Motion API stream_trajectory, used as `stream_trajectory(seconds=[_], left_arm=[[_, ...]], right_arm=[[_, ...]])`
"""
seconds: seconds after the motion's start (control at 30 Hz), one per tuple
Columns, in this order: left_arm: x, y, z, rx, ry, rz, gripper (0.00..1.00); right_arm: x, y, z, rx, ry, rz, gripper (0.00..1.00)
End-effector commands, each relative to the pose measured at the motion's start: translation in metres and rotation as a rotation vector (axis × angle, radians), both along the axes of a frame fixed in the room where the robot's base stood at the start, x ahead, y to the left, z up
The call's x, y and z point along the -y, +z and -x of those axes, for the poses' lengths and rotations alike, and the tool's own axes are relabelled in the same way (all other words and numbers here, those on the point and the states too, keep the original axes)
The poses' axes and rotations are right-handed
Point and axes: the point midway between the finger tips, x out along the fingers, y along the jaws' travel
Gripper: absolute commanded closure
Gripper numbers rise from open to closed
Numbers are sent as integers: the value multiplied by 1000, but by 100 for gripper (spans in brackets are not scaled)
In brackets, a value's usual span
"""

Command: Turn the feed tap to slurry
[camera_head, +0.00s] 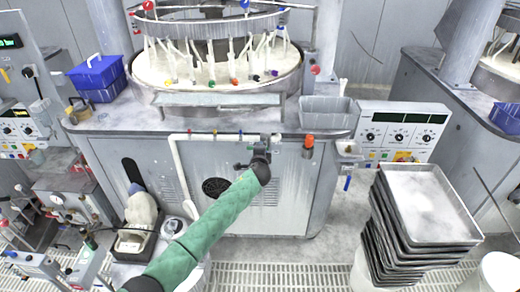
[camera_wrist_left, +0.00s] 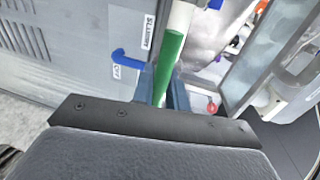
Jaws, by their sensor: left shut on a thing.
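The feed tap (camera_head: 264,142) sits at the right end of a white pipe on the front of the grey machine cabinet. My left gripper (camera_head: 261,158) reaches it from the front on my green-sleeved arm and hides most of it. In the left wrist view, my left gripper (camera_wrist_left: 162,88) is shut on the feed tap, with a green bar with a white upper part (camera_wrist_left: 171,55) between its fingers. A bent blue piece (camera_wrist_left: 128,57) runs left from the fingers, close to the OFF label (camera_wrist_left: 116,72). The SLURRY label (camera_wrist_left: 149,32) is further up. My right gripper is out of view.
The round polishing platen (camera_head: 218,70) stands on the cabinet above. A stack of grey trays (camera_head: 430,205) is at the right, beside a control panel (camera_head: 400,130). A blue bin (camera_head: 97,75) is at the left. Bare floor (camera_head: 335,210) shows between the cabinet and trays.

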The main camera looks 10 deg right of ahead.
Motion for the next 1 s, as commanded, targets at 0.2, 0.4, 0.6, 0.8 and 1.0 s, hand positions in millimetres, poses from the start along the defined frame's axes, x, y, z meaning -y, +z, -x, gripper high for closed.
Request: stream_trajectory(seconds=[0.2,0.4,0.6,0.8,1.0], left_arm=[[1,-1,1,0,-1,-4,100],[0,-1,1,0,-1,-3,77],[0,-1,0,0,0,-2,66],[0,-1,2,1,0,-2,66],[-6,1,20,0,-1,-1,66]], right_arm=[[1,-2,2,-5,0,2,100],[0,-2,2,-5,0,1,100],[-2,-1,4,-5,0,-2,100],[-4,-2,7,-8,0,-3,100],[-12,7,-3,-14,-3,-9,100]])
